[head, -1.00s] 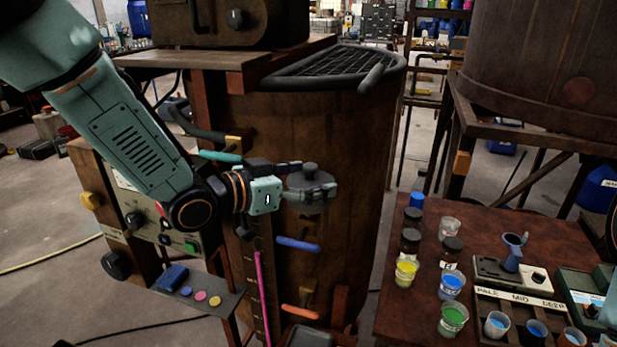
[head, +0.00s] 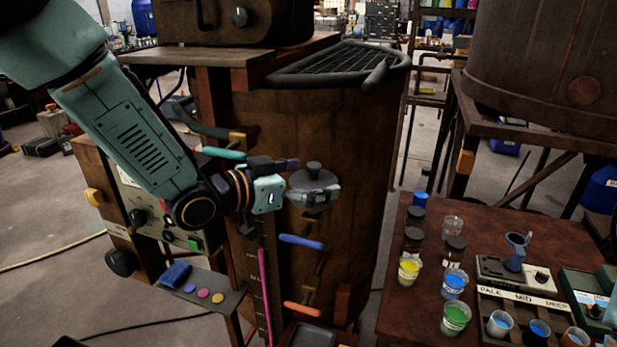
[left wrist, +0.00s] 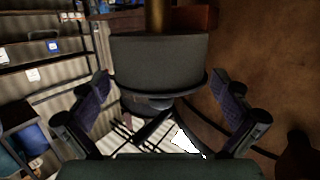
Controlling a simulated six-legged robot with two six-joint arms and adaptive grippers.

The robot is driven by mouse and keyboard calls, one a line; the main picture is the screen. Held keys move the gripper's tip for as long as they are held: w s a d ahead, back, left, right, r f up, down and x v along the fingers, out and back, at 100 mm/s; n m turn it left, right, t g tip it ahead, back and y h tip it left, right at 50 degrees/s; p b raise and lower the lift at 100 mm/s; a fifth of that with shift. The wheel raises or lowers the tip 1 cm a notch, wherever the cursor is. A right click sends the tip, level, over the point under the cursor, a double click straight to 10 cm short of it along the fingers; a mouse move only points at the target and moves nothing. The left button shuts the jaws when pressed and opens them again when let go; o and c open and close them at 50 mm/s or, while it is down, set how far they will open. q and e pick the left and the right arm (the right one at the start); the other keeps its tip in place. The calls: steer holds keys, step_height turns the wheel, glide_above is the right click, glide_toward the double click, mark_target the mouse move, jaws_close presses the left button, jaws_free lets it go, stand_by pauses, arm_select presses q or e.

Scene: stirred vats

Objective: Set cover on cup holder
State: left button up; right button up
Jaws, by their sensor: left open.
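The cover (head: 314,180) is a grey round lid with a dark knob on top, level in front of the rusty vat wall. My left gripper (head: 309,181) is open around it, one finger on the far side and one on the near side. In the left wrist view, a grey rounded body (left wrist: 158,62) with a dark rim sits between the two spread fingers, with a visible gap on each side. I cannot tell where the cover ends and the cup holder begins; the holder is mostly hidden. My right gripper is not in view.
The rusty vat (head: 350,150) stands close behind the cover. Blue (head: 300,242) and orange (head: 302,309) handles stick out below it. A control panel (head: 150,215) stands left. At right, a brown table (head: 420,320) holds several paint cups and jars.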

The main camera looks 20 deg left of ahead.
arm_select(q)
steer(key=shift+a, duration=0.1)
steer(key=v, duration=0.7)
steer(key=shift+s, duration=0.25)
steer(key=shift+w, duration=0.15)
stand_by(0.8)
steer(key=shift+x, duration=3.7)
steer(key=shift+f, duration=0.1)
